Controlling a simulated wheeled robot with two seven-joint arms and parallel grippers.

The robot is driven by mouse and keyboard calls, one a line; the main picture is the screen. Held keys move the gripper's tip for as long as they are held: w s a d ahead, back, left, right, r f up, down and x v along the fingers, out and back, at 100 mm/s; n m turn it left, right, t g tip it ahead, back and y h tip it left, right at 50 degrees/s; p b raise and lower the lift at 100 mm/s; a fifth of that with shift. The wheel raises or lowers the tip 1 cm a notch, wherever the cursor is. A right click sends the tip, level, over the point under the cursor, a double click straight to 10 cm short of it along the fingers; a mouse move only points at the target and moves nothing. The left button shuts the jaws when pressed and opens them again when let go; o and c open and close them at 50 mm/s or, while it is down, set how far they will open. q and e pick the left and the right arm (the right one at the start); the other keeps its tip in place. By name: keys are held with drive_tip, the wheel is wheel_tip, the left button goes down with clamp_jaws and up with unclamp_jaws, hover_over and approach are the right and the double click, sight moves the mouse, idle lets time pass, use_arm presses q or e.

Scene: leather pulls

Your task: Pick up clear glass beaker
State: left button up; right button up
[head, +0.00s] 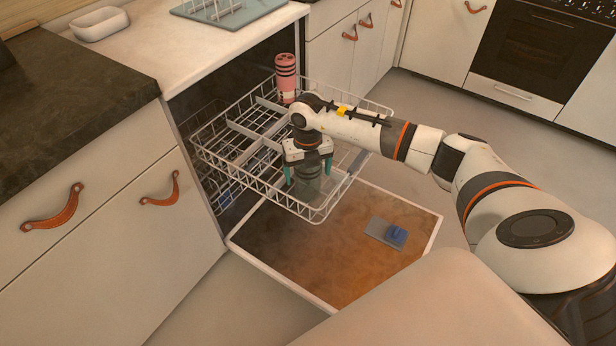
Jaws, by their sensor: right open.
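The clear glass beaker (308,188) is a small, see-through shape in the front part of the white wire dishwasher rack (262,187). My right gripper (308,175) points down over the beaker, with one teal finger on each side of it. The fingers are open; I cannot tell whether they touch the glass. The gripper body hides the beaker's top. My left gripper is not in view.
A pink cup with dark bands (286,78) stands at the rack's back. The open dishwasher door (330,250) lies below, with a blue-and-grey item (388,233) on it. The counter (160,50) holds a white dish (99,24) and a drying rack (225,12).

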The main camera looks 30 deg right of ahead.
drive_tip(key=shift+f, duration=0.2)
drive_tip(key=c, duration=1.2)
